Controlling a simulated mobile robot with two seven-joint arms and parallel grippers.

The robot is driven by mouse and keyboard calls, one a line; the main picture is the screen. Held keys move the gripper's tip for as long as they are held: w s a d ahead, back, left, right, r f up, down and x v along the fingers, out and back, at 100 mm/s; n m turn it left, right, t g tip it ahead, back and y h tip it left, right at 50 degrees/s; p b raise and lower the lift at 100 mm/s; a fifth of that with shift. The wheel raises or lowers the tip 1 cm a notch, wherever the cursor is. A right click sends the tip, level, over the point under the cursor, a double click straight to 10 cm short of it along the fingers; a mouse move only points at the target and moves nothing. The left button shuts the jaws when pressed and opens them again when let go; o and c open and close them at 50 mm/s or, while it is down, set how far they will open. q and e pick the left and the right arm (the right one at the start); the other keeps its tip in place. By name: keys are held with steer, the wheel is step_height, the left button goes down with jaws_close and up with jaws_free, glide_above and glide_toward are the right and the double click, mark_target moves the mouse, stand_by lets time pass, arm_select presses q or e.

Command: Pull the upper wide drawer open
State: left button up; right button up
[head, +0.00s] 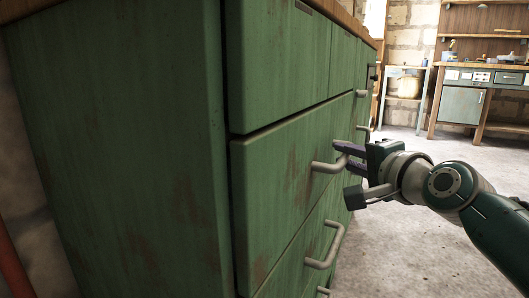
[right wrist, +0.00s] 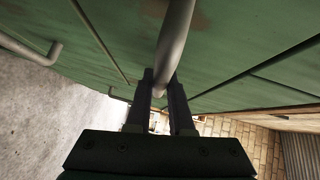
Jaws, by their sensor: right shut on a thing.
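The upper wide drawer (head: 285,185) is a worn green front in the green cabinet, below a row of smaller fronts. Dark gaps show along its top and left edges; I cannot tell how far it stands out. Its pale bar handle (head: 326,167) is in the grip of my right gripper (head: 345,158), which comes from the right with dark purple fingers. In the right wrist view, the handle (right wrist: 175,45) runs down between the two fingers of the right gripper (right wrist: 162,95). My left gripper is not in view.
A lower drawer with its own handle (head: 328,248) is just below. More handles lie farther along the cabinet front. The concrete floor (head: 400,250) in front is open. A workbench (head: 480,80) stands at the back right by a brick wall.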

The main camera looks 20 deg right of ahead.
jaws_close()
stand_by(0.8)
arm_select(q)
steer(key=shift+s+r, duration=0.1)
arm_select(e)
steer(key=shift+d+r, duration=0.1)
